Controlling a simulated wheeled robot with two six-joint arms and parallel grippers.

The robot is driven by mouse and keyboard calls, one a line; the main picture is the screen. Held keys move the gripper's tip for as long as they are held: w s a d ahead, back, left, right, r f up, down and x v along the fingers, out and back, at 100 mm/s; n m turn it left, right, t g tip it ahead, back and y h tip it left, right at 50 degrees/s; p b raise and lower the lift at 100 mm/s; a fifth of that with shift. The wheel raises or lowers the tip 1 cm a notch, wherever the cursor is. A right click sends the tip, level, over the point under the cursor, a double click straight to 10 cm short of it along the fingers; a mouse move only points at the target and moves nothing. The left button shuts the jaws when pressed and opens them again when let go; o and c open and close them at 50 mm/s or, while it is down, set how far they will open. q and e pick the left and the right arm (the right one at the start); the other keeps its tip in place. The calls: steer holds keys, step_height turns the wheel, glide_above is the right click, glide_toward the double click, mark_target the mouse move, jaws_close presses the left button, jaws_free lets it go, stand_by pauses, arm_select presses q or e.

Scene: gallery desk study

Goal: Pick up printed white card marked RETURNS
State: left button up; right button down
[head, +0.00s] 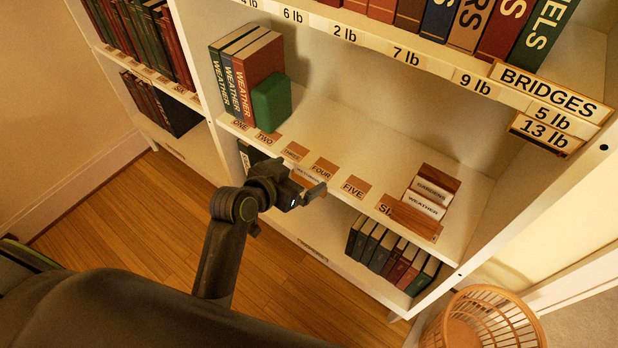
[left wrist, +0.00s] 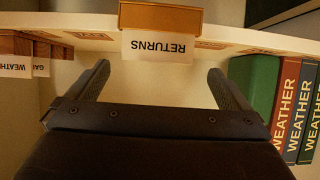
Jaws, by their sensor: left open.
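The white card marked RETURNS (left wrist: 160,47) shows upside down in the left wrist view, hanging at a shelf edge below an orange-brown holder (left wrist: 160,17). My left gripper (left wrist: 160,68) is open, with one finger on each side of the card's line and an empty gap between them. The card appears just beyond the fingertips; I cannot tell whether they touch it. In the head view my left gripper (head: 298,198) is in front of the middle shelf's edge, near the FOUR label. My right gripper is not in view.
WEATHER volumes (head: 245,72) and a green block (head: 271,102) stand on the middle shelf. A wooden card box (head: 418,222) with GARDENS and WEATHER cards sits at its right. A wicker basket (head: 482,318) stands at bottom right.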

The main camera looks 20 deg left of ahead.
mark_target(308, 170)
arm_select(q)
steer(key=x, duration=0.5)
steer(key=shift+d+b, duration=0.2)
steer(key=shift+b, duration=0.2)
steer(key=c, duration=0.9)
